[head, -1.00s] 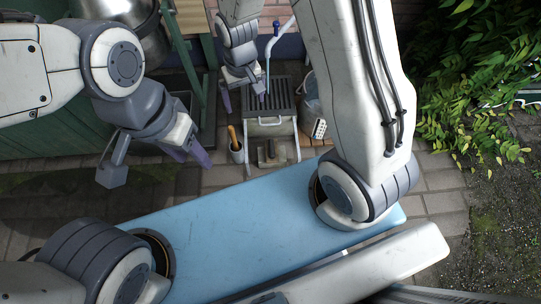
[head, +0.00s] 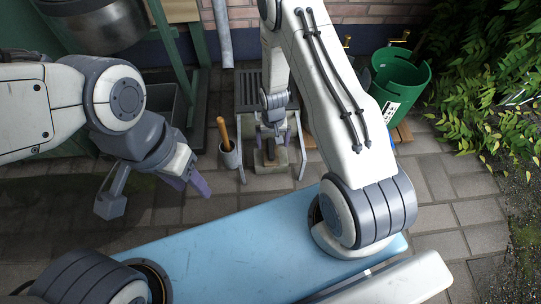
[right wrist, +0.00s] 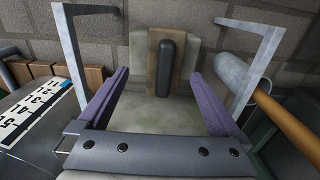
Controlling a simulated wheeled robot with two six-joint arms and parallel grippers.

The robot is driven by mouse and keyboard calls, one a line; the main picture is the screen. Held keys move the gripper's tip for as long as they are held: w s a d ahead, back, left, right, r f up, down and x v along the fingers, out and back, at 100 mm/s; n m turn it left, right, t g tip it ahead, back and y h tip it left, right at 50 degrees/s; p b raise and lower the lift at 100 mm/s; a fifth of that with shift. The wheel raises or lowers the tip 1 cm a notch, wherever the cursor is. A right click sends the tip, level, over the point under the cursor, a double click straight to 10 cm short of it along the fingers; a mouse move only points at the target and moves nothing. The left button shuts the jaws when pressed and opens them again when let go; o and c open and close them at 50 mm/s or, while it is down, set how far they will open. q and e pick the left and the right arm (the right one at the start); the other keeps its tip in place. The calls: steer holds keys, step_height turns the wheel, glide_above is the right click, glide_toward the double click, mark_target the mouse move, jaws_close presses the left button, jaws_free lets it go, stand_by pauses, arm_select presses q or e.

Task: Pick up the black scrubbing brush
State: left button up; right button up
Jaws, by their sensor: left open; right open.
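The brush shows in the right wrist view as a long black handle (right wrist: 164,68) on a brown block, resting on a pale stone slab (right wrist: 138,100) between the legs of a grey metal stand. In the head view the brush (head: 269,151) is small and partly covered by my right gripper (head: 268,138). My right gripper (right wrist: 163,78) is open in the right wrist view, its purple fingers on either side of the brush and apart from it. My left gripper (head: 188,184) hangs open and empty at the left, away from the brush.
The grey stand's legs (head: 301,150) rise close on both sides of my right gripper. A grey pot (head: 230,154) with a wooden handle stands left of the stand. A green bucket (head: 400,82) stands to the right. A blue surface (head: 235,245) lies in front.

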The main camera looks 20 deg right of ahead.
mark_target(271, 147)
step_height(271, 147, down, 2)
steer(key=shift+f+b, duration=0.1)
steer(key=shift+b, duration=0.2)
steer(key=f+b, duration=0.3)
steer(key=w+f+b, duration=0.1)
steer(key=shift+a+f+b, duration=0.25)
steer(key=shift+f+b, duration=0.05)
steer(key=shift+f, duration=0.1)
arm_select(q)
step_height(271, 147, down, 6)
steer(key=shift+r, duration=0.1)
arm_select(e)
steer(key=shift+r, duration=0.1)
steer(key=shift+c, duration=0.3)
jaws_close()
